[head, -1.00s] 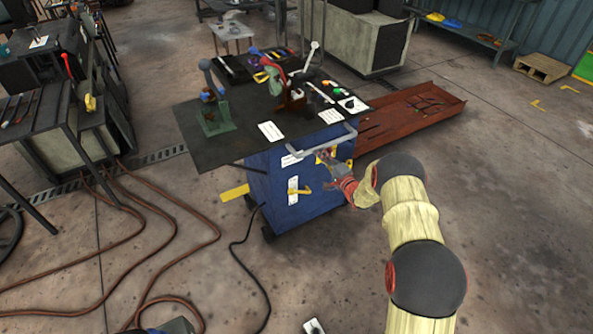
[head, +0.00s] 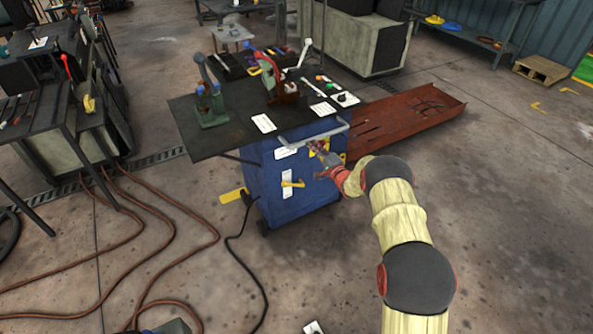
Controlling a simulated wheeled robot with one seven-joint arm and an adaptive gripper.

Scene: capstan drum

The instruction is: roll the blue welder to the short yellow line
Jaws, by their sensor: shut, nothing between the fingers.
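The blue welder (head: 275,198) stands upright on the floor mid-picture, with a grey bar handle (head: 318,140) across its front and a dark tabletop above. My gripper (head: 318,149) is shut and empty at the welder's front face, just below the handle, near a yellow label. Whether the fingertips touch the face or the handle is too small to tell.
A rusty red tray (head: 420,115) lies on the floor right of the welder. Brown hoses (head: 160,230) and a black cable (head: 240,255) lie on the floor at left and in front. Dark workbenches (head: 60,115) stand at left. Floor at lower right is clear.

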